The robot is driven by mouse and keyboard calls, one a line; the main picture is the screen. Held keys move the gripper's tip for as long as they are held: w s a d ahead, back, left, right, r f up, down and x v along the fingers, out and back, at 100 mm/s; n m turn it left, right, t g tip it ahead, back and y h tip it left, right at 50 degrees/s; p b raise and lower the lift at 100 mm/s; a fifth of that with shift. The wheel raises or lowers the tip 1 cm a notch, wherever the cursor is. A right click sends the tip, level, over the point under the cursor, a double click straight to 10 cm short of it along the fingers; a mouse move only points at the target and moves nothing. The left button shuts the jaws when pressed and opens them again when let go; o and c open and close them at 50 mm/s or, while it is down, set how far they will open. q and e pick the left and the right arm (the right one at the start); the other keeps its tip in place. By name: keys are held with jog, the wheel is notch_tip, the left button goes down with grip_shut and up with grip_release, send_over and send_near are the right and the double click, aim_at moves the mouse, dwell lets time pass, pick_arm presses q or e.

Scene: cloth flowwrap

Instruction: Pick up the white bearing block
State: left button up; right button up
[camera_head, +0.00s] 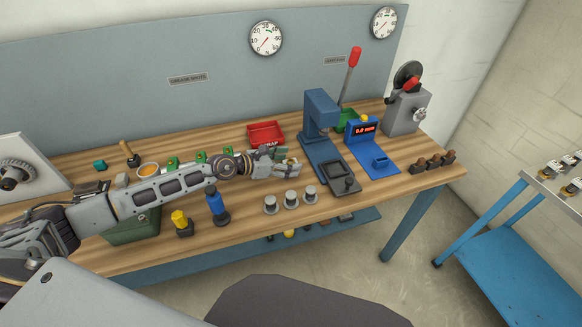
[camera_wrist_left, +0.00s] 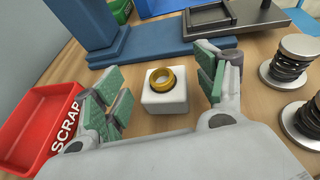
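The white bearing block (camera_wrist_left: 165,96) shows in the left wrist view as a small white cube with a brass-coloured ring (camera_wrist_left: 161,78) in its top. It stands on the wooden bench between the spread fingers of my left gripper (camera_wrist_left: 164,92). The fingers have green pads, and a gap shows on each side of the block. In the head view my left gripper (camera_head: 289,163) reaches in from the left, low over the bench in front of the blue press; it largely hides the block there. My right gripper is not in either view.
A red scrap bin (camera_head: 265,134) lies behind the gripper, left of the blue press (camera_head: 322,130). Several grey spring-like posts (camera_head: 291,199) stand near the front edge. A blue gauge (camera_head: 368,145) is further right.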

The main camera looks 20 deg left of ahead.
pick_arm(q)
jog(key=c, duration=1.1)
jog(key=shift+r, duration=0.2)
